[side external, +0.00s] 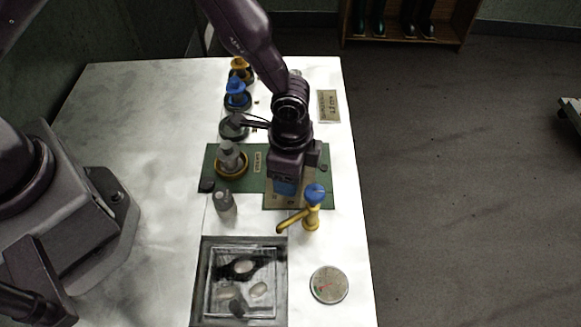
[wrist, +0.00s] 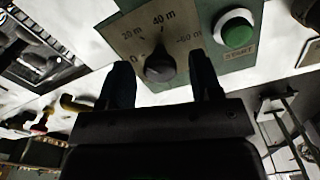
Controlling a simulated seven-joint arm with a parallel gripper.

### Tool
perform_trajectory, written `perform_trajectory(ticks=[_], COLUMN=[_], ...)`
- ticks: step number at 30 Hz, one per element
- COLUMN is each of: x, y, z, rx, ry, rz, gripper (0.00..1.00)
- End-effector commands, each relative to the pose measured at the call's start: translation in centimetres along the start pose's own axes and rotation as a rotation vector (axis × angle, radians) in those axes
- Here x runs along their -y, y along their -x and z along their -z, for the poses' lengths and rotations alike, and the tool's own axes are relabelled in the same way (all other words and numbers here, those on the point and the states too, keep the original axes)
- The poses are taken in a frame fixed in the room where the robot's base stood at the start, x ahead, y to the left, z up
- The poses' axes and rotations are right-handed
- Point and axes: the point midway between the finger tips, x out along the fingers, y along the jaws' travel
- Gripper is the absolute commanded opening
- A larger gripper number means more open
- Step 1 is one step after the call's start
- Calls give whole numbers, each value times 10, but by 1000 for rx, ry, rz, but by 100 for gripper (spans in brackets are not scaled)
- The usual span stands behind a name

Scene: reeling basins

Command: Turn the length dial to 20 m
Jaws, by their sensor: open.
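The length dial (wrist: 160,65) is a dark round knob on a beige plate (wrist: 122,42) marked 0, 20 m, 40 m and 60 m in the wrist view. Its narrow end seems to point up toward the 40 m mark. My gripper (wrist: 162,82) is open, with one finger on each side of the dial. I cannot tell whether either finger touches it. In the side view my gripper hangs over the green panel (side external: 322,190) and hides the dial.
A green button (wrist: 237,33) in a white ring, labelled START, sits right of the dial. A basin (side external: 207,285) with pale cocoons and a round gauge (side external: 329,284) are nearer the front.

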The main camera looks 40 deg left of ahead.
Motion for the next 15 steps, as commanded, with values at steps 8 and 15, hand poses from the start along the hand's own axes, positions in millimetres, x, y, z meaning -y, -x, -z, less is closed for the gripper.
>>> perform_trajectory(ticks=[8, 15], x=[1, 1], y=[22, 75], z=[1, 1], rx=[-5, -5], ry=[1, 2], rz=[3, 4], gripper=[59, 59])
